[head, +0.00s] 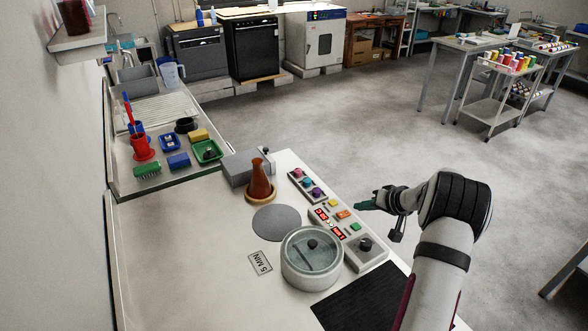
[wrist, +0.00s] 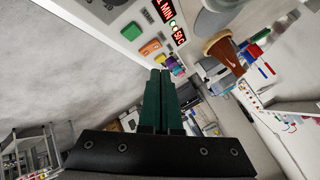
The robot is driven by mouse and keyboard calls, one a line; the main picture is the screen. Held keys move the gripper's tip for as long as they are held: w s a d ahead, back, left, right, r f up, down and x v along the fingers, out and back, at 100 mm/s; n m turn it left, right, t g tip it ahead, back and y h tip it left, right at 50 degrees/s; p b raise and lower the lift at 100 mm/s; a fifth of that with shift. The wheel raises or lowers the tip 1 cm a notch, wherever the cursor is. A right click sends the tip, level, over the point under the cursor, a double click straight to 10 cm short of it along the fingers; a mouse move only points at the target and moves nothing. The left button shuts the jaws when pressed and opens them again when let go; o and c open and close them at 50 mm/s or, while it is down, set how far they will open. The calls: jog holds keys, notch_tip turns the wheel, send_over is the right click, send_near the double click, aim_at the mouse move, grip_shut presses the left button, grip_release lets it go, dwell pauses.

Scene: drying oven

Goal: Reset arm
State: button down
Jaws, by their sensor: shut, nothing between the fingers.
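My gripper (head: 366,204) is at the right of the bench, in the air just off its edge, near the control panel. Its green fingers also show in the wrist view (wrist: 160,75), pressed together with nothing between them. My arm comes up from the lower right in the head view. The control panel (head: 338,227) has orange, yellow and green buttons, red lit digits and a black knob. No oven is clearly handled by my gripper.
A round lidded glass vessel (head: 312,260), a grey disc (head: 277,223) and a brown flask (head: 260,180) stand on the bench left of the panel. A black mat (head: 362,300) lies at the front. A white oven (head: 318,38) stands far back. Open floor lies right of the bench.

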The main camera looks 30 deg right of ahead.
jog(key=w+a+r+n+g+y, duration=0.1)
jog(key=a+r, duration=0.3)
jog(key=a, duration=0.4)
jog(key=w+a+r+g+y, duration=0.1)
jog(key=a+r, duration=0.3)
jog(key=a, duration=0.3)
jog(key=s+a+r+n+g+y, duration=0.1)
jog(key=s+a+r, duration=0.15)
jog(key=a, duration=0.55)
jog(key=s+a+r+g+y, duration=0.1)
jog(key=s+a+r+g, duration=0.1)
jog(key=s+a, duration=0.35)
jog(key=s+a+r+g+h, duration=0.1)
jog(key=s+a+r+g, duration=0.15)
jog(key=s+a, duration=0.95)
jog(key=s+a+f+g+h, duration=0.1)
jog(key=s+f+g+h, duration=0.1)
jog(key=s, duration=0.9)
jog(key=shift+f, duration=0.45)
